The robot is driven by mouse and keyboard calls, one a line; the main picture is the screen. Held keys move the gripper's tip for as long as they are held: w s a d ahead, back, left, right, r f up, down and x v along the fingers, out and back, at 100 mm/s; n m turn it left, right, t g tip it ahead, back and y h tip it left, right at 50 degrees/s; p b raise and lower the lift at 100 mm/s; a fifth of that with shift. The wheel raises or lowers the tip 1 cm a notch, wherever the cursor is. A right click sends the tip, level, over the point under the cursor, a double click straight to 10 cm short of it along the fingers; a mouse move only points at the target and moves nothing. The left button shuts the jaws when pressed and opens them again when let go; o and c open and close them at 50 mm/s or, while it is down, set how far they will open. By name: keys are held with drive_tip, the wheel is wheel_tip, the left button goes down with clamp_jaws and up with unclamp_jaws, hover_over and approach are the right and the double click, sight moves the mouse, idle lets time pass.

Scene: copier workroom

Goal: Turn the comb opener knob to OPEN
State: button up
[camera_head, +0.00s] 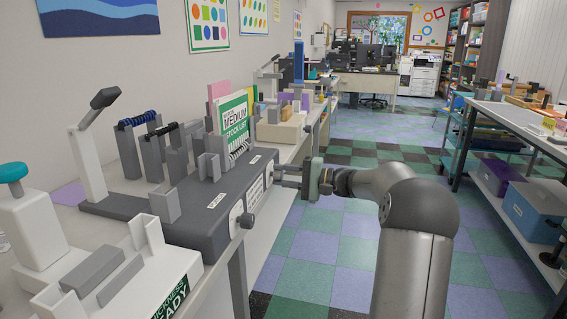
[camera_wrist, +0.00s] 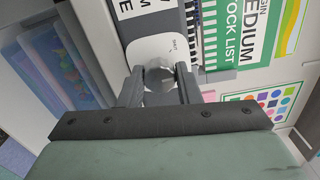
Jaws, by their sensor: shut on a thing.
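The dark grey comb binding machine (camera_head: 190,215) stands on the left counter, with small labels on its front face. A round pale knob (camera_wrist: 158,75) shows in the wrist view between my two fingers. My gripper (camera_head: 281,176) reaches the far end of the machine's front face and is shut on this knob. In the head view the fingers largely hide it. A second round knob (camera_head: 247,221) sits nearer on the same face, clear of the gripper. I cannot read the knob's setting.
Shelving with bins (camera_head: 535,205) is on the right. The tiled floor between is open.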

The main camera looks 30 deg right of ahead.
drive_tip(key=m+p, duration=0.2)
drive_tip(key=p, duration=0.1)
drive_tip(key=m+p, duration=0.4)
drive_tip(key=p, duration=0.1)
drive_tip(key=shift+r+p, duration=0.3)
drive_tip(key=m+p, duration=0.3)
drive_tip(key=p, duration=0.1)
drive_tip(key=shift+f+m, duration=0.3)
drive_tip(key=shift+m, duration=0.1)
drive_tip(key=o, duration=1)
drive_tip(key=shift+c, duration=0.2)
drive_tip(key=v, duration=1.7)
drive_tip(key=shift+s+d, duration=0.2)
drive_tip(key=shift+d, duration=0.05)
